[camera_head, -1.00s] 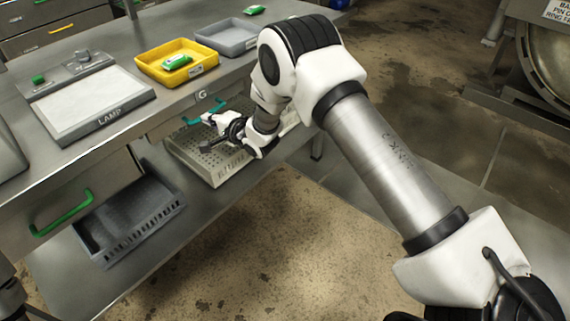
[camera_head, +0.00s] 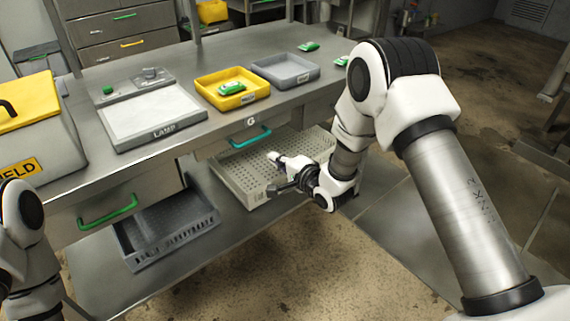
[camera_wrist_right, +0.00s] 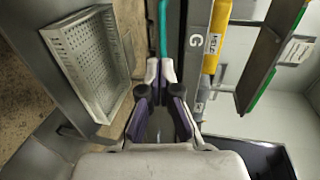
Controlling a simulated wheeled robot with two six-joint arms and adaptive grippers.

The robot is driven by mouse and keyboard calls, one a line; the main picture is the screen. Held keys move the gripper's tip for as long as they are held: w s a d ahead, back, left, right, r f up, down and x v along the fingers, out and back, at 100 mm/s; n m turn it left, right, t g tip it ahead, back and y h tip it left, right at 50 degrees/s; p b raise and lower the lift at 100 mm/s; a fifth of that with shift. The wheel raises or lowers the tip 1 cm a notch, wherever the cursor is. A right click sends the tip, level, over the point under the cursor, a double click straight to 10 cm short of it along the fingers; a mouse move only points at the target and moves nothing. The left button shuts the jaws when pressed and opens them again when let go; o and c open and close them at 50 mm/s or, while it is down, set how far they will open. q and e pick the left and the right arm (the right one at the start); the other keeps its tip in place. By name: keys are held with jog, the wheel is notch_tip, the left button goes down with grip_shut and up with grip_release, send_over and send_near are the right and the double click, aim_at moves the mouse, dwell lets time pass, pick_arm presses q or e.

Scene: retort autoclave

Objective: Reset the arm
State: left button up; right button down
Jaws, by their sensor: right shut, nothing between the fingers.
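My right arm reaches in from the right in the head view and bends down at the elbow. Its gripper (camera_head: 281,173) is shut and empty, in front of the bench near the perforated grey tray (camera_head: 235,183) on the lower shelf. In the right wrist view the fingers (camera_wrist_right: 162,88) show with nothing held, pointing toward the teal drawer handle (camera_wrist_right: 163,28). Part of my left arm (camera_head: 24,240) shows at the lower left of the head view; its gripper is out of view.
The bench holds a lamp panel (camera_head: 150,116), a yellow tray (camera_head: 256,95) with a green packet, a grey tray (camera_head: 285,70) and loose green packets. A teal handle (camera_head: 250,138) and a green handle (camera_head: 107,211) stick out in front. A dark tray (camera_head: 170,232) is below. Floor is clear right of the bench.

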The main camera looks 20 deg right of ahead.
jog(key=s+d+f+n+g+h+p, duration=0.1)
jog(key=s+f+g+p, duration=0.25)
jog(key=s+f, duration=0.45)
jog(key=s+d+f+g+h+p, duration=0.1)
jog(key=s+f+g+p, duration=0.25)
jog(key=s, duration=0.95)
jog(key=s+d+f+n+g+h, duration=0.1)
jog(key=s+n+g, duration=0.3)
jog(key=s, duration=0.7)
jog(key=s+d+f+n+g+h+p, duration=0.1)
jog(key=s+d+f+n+g, duration=0.1)
jog(key=s+n, duration=0.6)
jog(key=shift+s+d+f+n+g+h, duration=0.4)
jog(key=shift+s+g, duration=0.6)
jog(key=shift+s, duration=0.5)
jog(key=shift+f, duration=0.1)
